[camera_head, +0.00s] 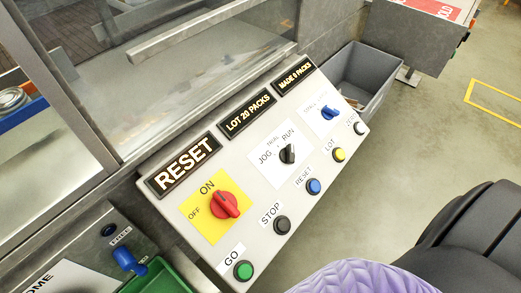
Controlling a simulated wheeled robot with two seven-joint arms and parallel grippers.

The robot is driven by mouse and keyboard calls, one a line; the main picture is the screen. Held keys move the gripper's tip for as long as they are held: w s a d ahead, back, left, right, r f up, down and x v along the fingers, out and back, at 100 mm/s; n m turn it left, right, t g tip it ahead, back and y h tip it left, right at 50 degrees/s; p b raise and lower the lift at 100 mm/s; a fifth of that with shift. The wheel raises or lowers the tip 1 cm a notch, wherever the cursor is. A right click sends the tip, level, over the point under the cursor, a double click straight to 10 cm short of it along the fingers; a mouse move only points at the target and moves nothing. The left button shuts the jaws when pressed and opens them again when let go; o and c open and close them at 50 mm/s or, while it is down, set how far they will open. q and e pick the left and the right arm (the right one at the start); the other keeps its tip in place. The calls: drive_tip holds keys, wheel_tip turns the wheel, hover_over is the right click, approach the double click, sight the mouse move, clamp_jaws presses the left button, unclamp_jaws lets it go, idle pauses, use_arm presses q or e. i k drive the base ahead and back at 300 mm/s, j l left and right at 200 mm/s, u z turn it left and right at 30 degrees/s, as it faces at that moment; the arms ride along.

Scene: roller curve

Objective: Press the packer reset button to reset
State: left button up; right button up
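The packer's slanted grey control panel (262,221) fills the middle of the head view. A blue button (314,186) labelled RESET sits in its lower row, uncovered. The display (183,166) reads RESET; others read LOT 20 PACKS (248,113) and MADE 0 PACKS (294,78). Neither of my grippers shows in this view, and nothing touches the panel.
A red rotary switch (225,205), a black JOG/RUN selector (288,154) and a blue selector (329,113) stand out from the panel. A grey bin (377,75) is behind its right end. A green tray (160,278) and blue lever (128,260) are lower left.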

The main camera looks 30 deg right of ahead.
sight(315, 187)
drive_tip(key=z, duration=1.6)
